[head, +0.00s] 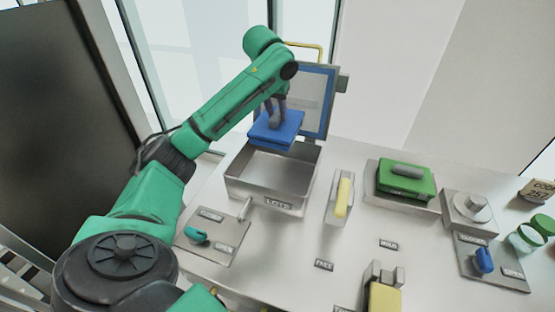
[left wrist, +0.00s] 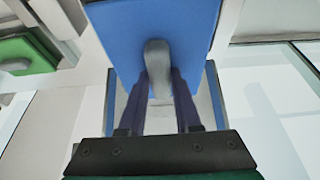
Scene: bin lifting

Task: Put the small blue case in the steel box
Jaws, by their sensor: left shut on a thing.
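The small blue case (head: 272,132) hangs over the back part of the open steel box (head: 258,192) in the head view. My left gripper (head: 274,118) is shut on the grey handle on top of the case. In the left wrist view the blue case (left wrist: 135,40) fills the upper middle, and my left gripper's fingers (left wrist: 160,85) close on its grey handle. The case's underside is hidden, and the steel box's interior shows empty in front of it. My right gripper is not in view.
A blue-framed panel (head: 326,98) stands upright behind the steel box. A green case (head: 404,180) with a grey handle sits on a tray to the right. A yellow-handled item (head: 343,198) stands between them. A teal lever (head: 196,234) lies front left.

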